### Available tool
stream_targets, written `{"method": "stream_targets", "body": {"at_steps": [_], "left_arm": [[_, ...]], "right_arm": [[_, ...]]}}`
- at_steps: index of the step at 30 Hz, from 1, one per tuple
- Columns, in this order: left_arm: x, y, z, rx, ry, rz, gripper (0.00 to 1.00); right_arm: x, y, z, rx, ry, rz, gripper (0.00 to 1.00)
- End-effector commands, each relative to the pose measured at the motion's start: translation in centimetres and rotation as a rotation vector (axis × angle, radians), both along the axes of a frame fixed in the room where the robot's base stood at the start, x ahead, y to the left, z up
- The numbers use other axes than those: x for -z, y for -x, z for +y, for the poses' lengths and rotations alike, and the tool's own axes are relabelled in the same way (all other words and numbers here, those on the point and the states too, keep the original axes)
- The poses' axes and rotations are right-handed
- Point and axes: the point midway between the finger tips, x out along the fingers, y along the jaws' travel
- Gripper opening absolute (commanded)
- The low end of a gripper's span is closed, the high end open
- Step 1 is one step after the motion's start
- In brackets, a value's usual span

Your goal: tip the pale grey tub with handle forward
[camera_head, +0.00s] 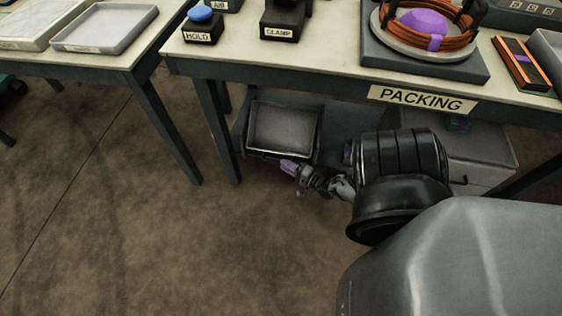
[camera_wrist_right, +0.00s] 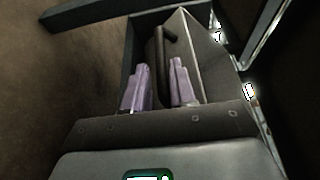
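My right gripper (camera_head: 291,165) has purple fingertips and is at the tub's front edge. In the right wrist view its fingers (camera_wrist_right: 159,85) are apart, with the handle between them. A gap shows beside the handle, so the fingers do not look closed on it. My left gripper is not in view.
The packing table (camera_head: 330,72) overhangs the shelf, and its dark leg (camera_head: 217,130) stands just left of the tub. A light grey bin (camera_head: 475,147) is under the table further right. The floor (camera_head: 150,240) in front is clear.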

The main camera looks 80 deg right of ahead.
Motion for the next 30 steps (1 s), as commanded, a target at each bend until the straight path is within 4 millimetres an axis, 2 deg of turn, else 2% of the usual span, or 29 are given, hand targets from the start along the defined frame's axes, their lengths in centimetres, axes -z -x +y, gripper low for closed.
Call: {"method": "stream_targets", "body": {"at_steps": [6,12,18,30], "left_arm": [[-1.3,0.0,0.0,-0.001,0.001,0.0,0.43],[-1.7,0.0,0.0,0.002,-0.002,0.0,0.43],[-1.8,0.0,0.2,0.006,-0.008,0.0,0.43],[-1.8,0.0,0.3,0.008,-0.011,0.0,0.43]], "right_arm": [[-0.2,3.6,1.6,0.002,-0.003,0.003,0.25],[-0.1,5.7,2.6,0.001,-0.001,0.002,0.25],[0.0,6.5,3.0,0.001,-0.001,0.002,0.25],[0.0,6.5,3.0,0.001,-0.001,0.002,0.25]]}}
